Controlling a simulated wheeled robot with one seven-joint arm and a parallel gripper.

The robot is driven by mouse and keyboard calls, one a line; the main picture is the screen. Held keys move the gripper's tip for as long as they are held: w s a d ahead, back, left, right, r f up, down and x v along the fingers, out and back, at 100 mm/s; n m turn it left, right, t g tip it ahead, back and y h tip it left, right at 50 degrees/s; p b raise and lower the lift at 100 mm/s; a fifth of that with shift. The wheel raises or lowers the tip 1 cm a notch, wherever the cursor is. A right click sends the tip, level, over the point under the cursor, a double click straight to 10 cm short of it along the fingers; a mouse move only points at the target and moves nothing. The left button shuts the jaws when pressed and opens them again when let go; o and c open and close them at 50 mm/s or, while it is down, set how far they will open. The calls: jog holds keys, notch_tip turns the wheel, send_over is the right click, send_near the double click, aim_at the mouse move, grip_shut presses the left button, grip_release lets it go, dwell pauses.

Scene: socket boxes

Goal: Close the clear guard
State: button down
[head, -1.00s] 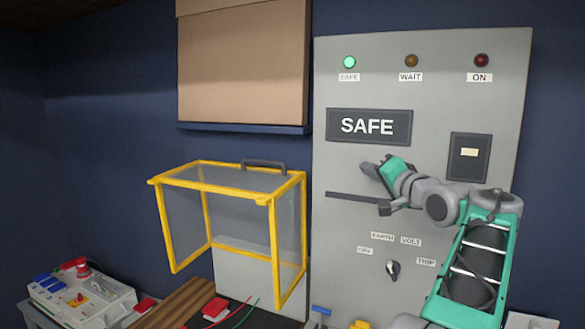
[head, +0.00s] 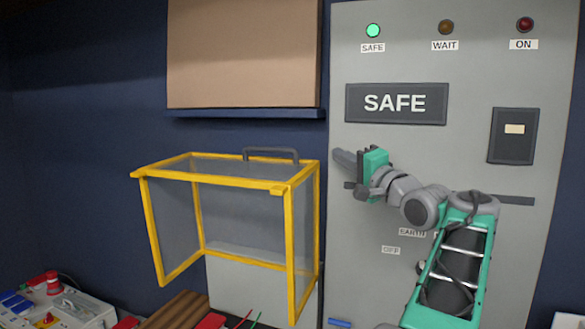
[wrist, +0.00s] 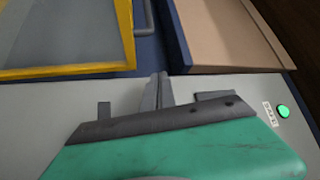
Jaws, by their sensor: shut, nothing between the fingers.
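The clear guard (head: 240,215) is a box of see-through panels in a yellow frame, with a grey handle (head: 270,153) at its top rear edge. It stands raised in front of the wall, left of the grey panel. Part of its yellow frame (wrist: 70,71) and a bit of the handle (wrist: 149,17) show in the wrist view. My gripper (head: 338,158) is shut and empty, in front of the panel's left part, to the right of the guard and apart from it. The gripper's fingers (wrist: 158,92) show together in the wrist view.
The grey panel (head: 460,60) has a SAFE display (head: 396,103) and a lit green lamp (head: 373,31). A cardboard box (head: 240,55) sits on a blue shelf (head: 245,114) above the guard. A tester with a red knob (head: 54,284) stands lower left.

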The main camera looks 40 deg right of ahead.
jog(key=f, duration=0.1)
notch_tip(320, 180, up, 3)
jog(key=p, duration=0.4)
send_over(306, 166)
jog(key=d, duration=0.4)
jog(key=shift+w+a+f, duration=0.1)
jog(key=shift+w+a, duration=0.05)
jog(key=shift+w, duration=0.3)
jog(key=a, duration=0.2)
jog(key=a+f, duration=0.1)
jog(key=shift+s+a+f+b, duration=0.1)
jog(key=shift+s+b, duration=0.2)
jog(key=shift+b, duration=0.05)
jog(key=shift+a+f, duration=0.1)
jog(key=shift+a, duration=0.1)
jog(key=shift+f, duration=0.15)
